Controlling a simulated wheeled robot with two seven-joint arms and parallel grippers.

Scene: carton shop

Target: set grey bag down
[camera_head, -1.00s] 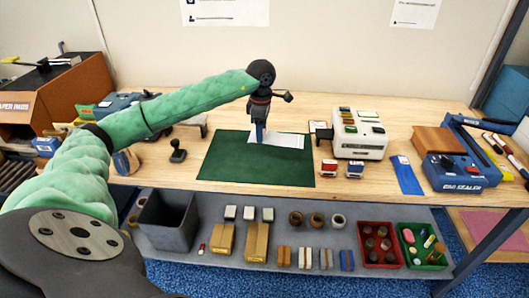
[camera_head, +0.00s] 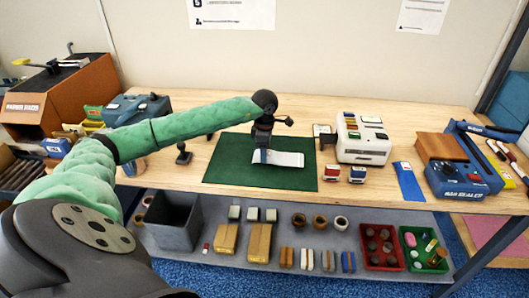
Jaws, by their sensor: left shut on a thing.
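The grey bag (camera_head: 284,159) is a flat, pale grey-white piece over the green mat (camera_head: 222,170) on the wooden table. My left gripper (camera_head: 264,155) points down at the bag's left end and is shut on it. The gripper hides that end of the bag. The bag is low over the mat; I cannot tell whether it touches all along. My right gripper is not in view.
A blue strip (camera_head: 408,184) and a blue sealer (camera_head: 458,181) are farther right. A black-handled stamp (camera_head: 183,155) stands left. A lower shelf (camera_head: 290,228) holds bins and small goods.

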